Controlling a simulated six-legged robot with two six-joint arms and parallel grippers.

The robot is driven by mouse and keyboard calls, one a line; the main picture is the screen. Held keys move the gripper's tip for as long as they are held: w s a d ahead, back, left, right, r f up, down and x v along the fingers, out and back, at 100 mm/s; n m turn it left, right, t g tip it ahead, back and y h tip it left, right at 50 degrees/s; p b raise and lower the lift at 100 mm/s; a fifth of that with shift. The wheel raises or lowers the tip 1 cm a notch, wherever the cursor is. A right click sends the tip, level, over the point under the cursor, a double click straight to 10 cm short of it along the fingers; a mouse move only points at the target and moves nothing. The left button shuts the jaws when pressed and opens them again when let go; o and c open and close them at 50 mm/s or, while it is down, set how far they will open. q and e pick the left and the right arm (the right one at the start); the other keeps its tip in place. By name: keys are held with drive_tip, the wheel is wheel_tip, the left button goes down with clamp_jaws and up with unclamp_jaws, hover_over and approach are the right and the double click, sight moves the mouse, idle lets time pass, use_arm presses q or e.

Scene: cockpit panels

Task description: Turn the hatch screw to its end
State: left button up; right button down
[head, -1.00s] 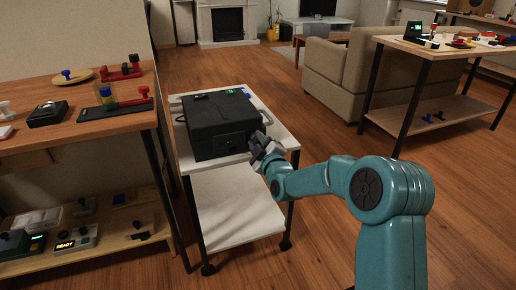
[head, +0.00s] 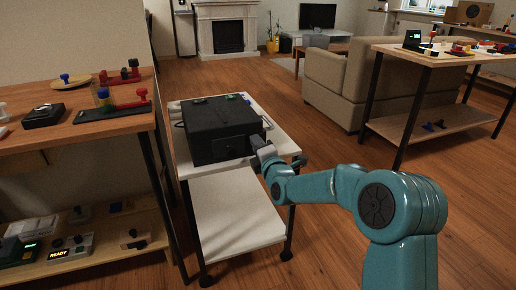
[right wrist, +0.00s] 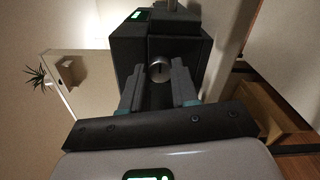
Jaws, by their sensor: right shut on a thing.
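A black box (head: 214,142) stands on the upper shelf of a white cart. In the right wrist view the box's dark face (right wrist: 190,52) is straight ahead, with a round, metallic hatch screw (right wrist: 159,70) in a recess. A dark slot or line shows on the screw. My right gripper (head: 260,148) is at the right part of the box's front. In the right wrist view my right gripper (right wrist: 158,76) has one finger on each side of the screw and is shut on it. In the head view the gripper hides the screw. My left gripper is not in view.
The white cart (head: 230,210) has a lower shelf that is bare. A wooden table (head: 85,130) with several small devices is close on the left. A beige sofa (head: 345,85) and another table (head: 440,50) stand at the back right. The floor right of the cart is open.

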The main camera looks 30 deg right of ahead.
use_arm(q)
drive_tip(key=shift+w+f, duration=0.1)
use_arm(e)
drive_tip(key=shift+n, duration=0.9)
drive_tip(key=c, duration=0.9)
unclamp_jaws()
drive_tip(key=shift+o, duration=0.2)
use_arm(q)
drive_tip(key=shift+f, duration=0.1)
use_arm(e)
drive_tip(key=shift+s, duration=0.1)
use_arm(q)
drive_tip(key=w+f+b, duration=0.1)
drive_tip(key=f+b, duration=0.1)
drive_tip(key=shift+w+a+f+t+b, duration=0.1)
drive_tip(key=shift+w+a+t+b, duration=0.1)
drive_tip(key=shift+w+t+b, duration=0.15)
use_arm(e)
drive_tip(key=v, duration=1.6)
